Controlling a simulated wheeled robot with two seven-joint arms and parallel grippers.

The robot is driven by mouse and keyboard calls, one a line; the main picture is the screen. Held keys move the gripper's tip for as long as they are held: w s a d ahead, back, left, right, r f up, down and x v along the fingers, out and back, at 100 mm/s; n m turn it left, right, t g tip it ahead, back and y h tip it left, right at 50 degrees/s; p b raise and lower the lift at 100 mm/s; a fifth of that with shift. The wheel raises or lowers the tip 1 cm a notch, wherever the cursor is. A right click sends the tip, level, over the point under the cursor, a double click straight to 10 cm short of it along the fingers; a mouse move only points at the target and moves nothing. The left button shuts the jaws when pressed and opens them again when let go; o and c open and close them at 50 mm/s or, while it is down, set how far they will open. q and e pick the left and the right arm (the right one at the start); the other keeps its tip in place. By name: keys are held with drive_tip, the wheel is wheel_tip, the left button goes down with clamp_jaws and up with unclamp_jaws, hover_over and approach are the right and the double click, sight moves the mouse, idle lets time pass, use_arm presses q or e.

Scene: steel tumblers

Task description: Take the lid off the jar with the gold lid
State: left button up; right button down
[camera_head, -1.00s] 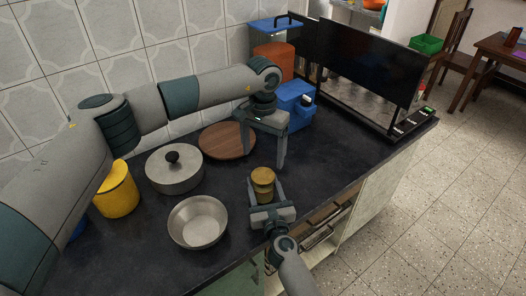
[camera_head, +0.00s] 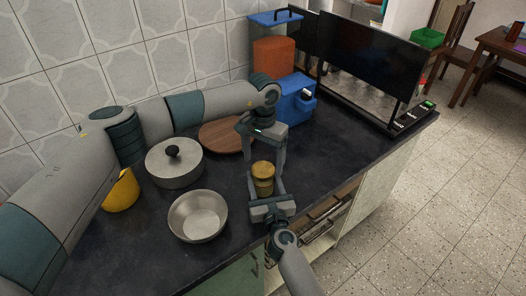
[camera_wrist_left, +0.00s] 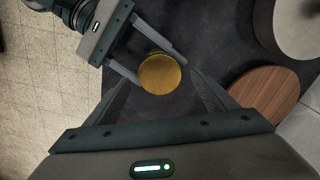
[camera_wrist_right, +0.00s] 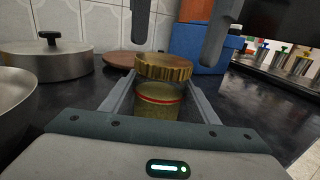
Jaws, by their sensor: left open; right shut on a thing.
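The jar (camera_head: 263,188) stands on the dark counter near its front edge, with its gold lid (camera_head: 263,169) on top. In the right wrist view the jar body (camera_wrist_right: 158,103) looks greenish with a red band under the ridged gold lid (camera_wrist_right: 163,67). My right gripper (camera_head: 265,187) is shut on the jar body from the front, its fingers along both sides. My left gripper (camera_head: 264,160) is open and points down above the lid. In the left wrist view the round lid (camera_wrist_left: 160,74) lies between and beyond the left fingers; they appear apart from it.
A steel bowl (camera_head: 183,222) and a lidded steel pot (camera_head: 174,174) stand to the left. A round wooden board (camera_head: 222,137) and a blue container (camera_head: 295,104) are behind. A yellow container (camera_head: 122,192) is far left; a dark screen-like panel (camera_head: 372,62) stands back right.

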use_arm(q)
drive_tip(key=shift+f, duration=1.1)
drive_tip(key=shift+c, duration=0.7)
drive_tip(key=c, duration=1)
drive_tip(key=shift+o, duration=0.2)
